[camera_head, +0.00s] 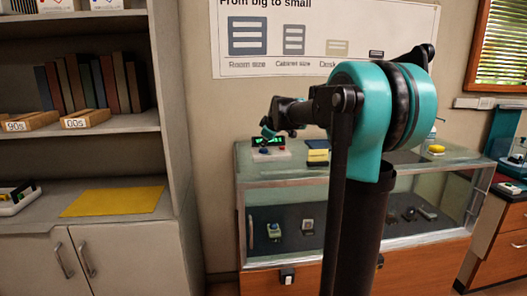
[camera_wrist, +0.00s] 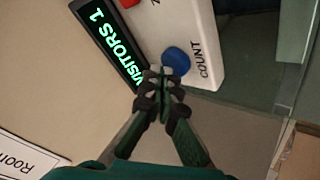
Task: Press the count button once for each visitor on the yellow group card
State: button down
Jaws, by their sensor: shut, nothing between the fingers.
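The counter is a white box (camera_head: 277,154) with a dark display (camera_head: 268,141) on top of the glass case. In the wrist view its display (camera_wrist: 112,40) reads "VISITORS 1" in green. A blue button (camera_wrist: 176,60) beside the word COUNT is on the white box, and part of a red button (camera_wrist: 125,2) shows at the top edge. My gripper (camera_wrist: 163,76) is shut and empty, its tips right beside the blue button in the picture; I cannot tell whether they touch it. No card with a readable visitor group shows.
The glass case (camera_head: 400,228) holds small devices. A yellow-and-dark item (camera_head: 317,155) and a yellow round thing (camera_head: 436,149) are on its top. A yellow sheet (camera_head: 113,201) lies on the cabinet at left, below shelved books. My arm hides the case's middle.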

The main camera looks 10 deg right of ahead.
aim_at(264, 150)
jog(key=shift+r, duration=0.45)
jog(key=shift+r, duration=2.5)
notch_tip(264, 150, up, 4)
jog(key=shift+f, duration=0.1)
dwell(0.3)
jog(key=shift+f, duration=0.1)
jog(key=shift+f, duration=4.35)
jog(key=shift+f, duration=0.1)
